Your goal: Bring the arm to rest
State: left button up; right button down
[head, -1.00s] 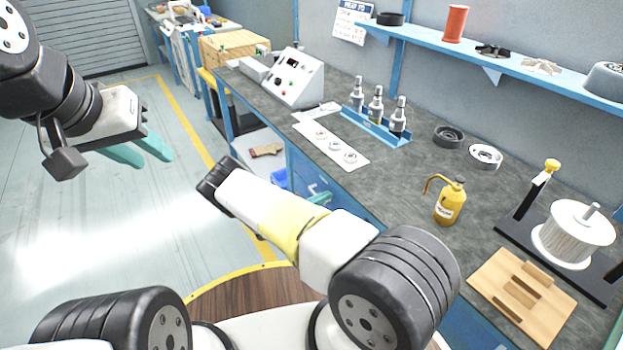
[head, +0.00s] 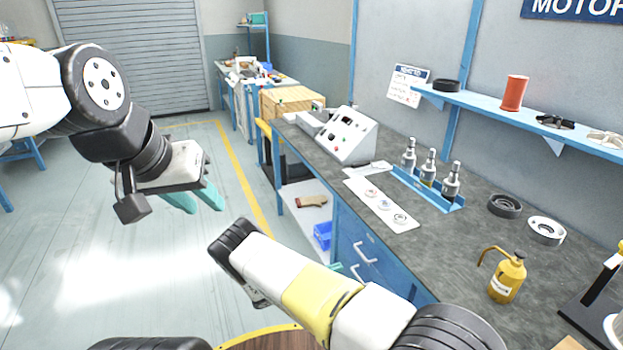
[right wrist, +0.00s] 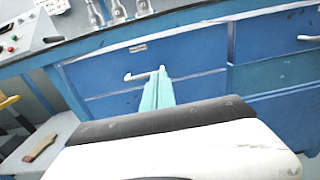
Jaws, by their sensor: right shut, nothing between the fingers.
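My left gripper (head: 198,199) hangs over the open floor at the left of the head view. Its two teal fingers are parted, with nothing between them. My right arm (head: 300,290) reaches across the lower middle of the head view and hides most of my right gripper (head: 338,267); only a bit of teal shows in front of the blue drawers. In the right wrist view my right gripper (right wrist: 158,92) has its teal fingers together and empty. They overlap a white drawer handle (right wrist: 143,76) in the picture; I cannot tell whether they touch it.
The workbench (head: 450,240) runs along the right, with a control box (head: 345,135), several metal bottles in a blue tray (head: 436,195), and a yellow oil can (head: 507,278). Blue drawers (head: 365,245) face my right arm. The floor (head: 100,240) at left is clear.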

jog(key=s+d+r+m+g+y, duration=0.1)
jog(key=s+r+m+g+y, duration=0.25)
jog(key=r, duration=0.55)
jog(key=s+d+r+m+g+y, duration=0.1)
jog(key=d+r+m+g+y, duration=0.1)
jog(key=r+m+y, duration=0.5)
jog(key=s+d+r+m+g, duration=0.1)
jog(key=s+r+m+g, duration=0.15)
jog(key=r, duration=0.85)
jog(key=s+a+r+m+t+y, duration=0.2)
jog(key=s+r+m+t+y, duration=0.6)
jog(key=s+r, duration=1.1)
jog(key=shift+s+a+r+y, duration=0.35)
jog(key=shift+s+a+r, duration=0.05)
jog(key=shift+r, duration=0.1)
